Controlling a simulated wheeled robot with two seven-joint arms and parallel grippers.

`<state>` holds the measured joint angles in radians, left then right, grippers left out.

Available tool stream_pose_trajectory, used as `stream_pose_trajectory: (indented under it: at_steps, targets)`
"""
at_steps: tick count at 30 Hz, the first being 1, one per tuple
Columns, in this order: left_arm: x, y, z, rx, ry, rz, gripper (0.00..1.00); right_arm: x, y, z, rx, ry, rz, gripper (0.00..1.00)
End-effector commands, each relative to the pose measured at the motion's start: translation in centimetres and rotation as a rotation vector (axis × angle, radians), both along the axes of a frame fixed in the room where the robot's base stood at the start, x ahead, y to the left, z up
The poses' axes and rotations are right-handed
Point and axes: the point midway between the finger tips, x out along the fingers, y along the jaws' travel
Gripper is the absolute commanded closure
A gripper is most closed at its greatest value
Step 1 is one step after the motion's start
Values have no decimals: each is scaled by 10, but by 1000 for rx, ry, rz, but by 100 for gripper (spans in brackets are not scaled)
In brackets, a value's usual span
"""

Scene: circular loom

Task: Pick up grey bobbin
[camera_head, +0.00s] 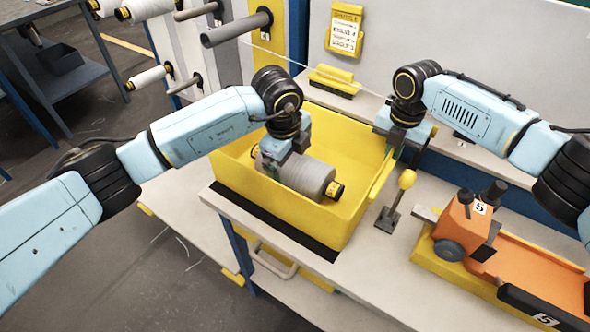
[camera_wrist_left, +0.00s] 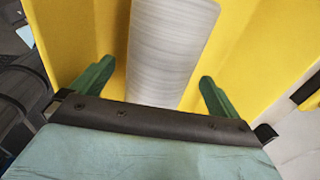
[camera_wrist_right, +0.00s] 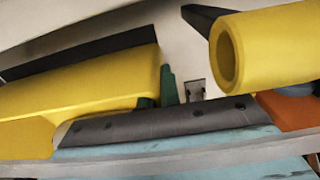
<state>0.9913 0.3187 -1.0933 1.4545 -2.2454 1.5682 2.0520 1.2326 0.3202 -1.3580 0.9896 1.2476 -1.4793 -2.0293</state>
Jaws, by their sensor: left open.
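The grey bobbin (camera_head: 306,175) lies on its side in the yellow bin (camera_head: 345,225), with a yellow and black core end facing right. My left gripper (camera_head: 288,150) is above it, pointing down. In the left wrist view the grey bobbin (camera_wrist_left: 170,50) runs between the two green fingers (camera_wrist_left: 153,88), which stand apart with a gap on each side. My right gripper (camera_head: 400,152) is at the bin's right wall. In the right wrist view its green fingers (camera_wrist_right: 157,93) are close together, with the yellow wall (camera_wrist_right: 90,85) partly covering one finger.
A yellow-knobbed lever (camera_head: 397,200) stands right of the bin, close to my right gripper. An orange and yellow device (camera_head: 490,245) lies farther right on the pale table. A rack with white bobbins (camera_head: 150,78) and a grey peg (camera_head: 235,30) stands behind my left arm.

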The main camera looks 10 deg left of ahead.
Motion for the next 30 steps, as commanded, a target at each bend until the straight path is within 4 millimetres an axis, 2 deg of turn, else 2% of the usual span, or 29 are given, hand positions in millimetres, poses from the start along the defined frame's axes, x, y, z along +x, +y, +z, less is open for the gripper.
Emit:
stream_pose_trajectory:
  at_steps: [5,12,15,23,30]
  targets:
    - [2,-2,-12,1,-1,-1,0,1,-1,1,-1,0,-2,100]
    - [7,-9,-46,2,1,0,0,1,-1,1,-2,-1,-2,100]
    - [9,-9,-55,0,0,0,0,1,-1,1,-2,-1,-2,100]
    - [10,-10,-57,1,-1,-1,0,1,-1,1,-2,-1,-2,100]
    - [10,-9,-57,1,-1,-1,30,1,-1,1,-2,-1,-2,100]
